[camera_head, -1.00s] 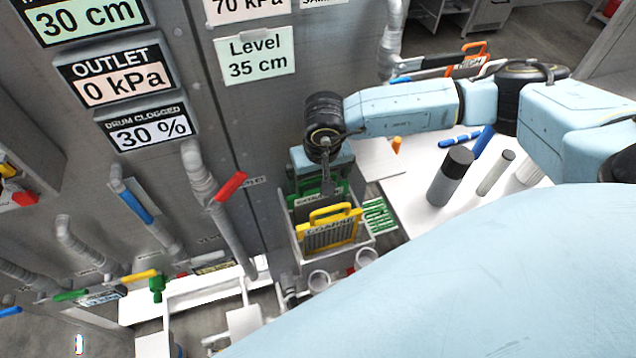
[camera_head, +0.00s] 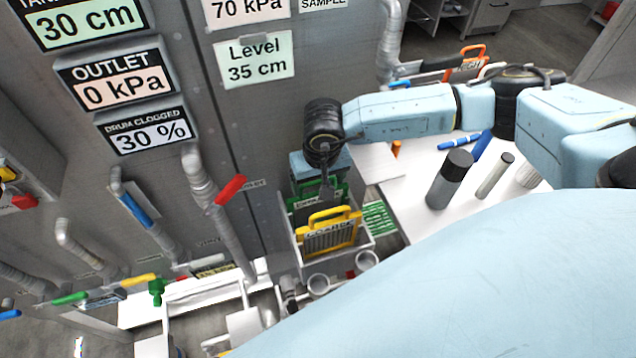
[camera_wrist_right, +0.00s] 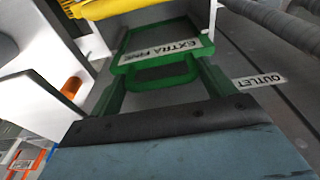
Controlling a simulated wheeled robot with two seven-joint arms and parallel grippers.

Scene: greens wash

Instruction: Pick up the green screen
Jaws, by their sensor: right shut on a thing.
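The green screen (camera_head: 300,198), labelled EXTRA FINE, stands at the back of a pale box (camera_head: 302,258) in the head view. Its green frame (camera_wrist_right: 122,76) and label also show in the right wrist view. My right gripper (camera_head: 326,188) reaches down from above onto the top of the green screen and is shut on it. The fingertips are partly hidden, and the screen's lower part is hidden inside the box and behind the yellow screen. My left gripper is not in view.
A yellow screen labelled COARSE (camera_head: 330,236) stands in front of the green one in the same box. A green slotted piece (camera_head: 380,217) lies right of the box. A white table (camera_head: 408,190) holds a dark-capped bottle (camera_head: 450,180). A grey panel wall rises close behind.

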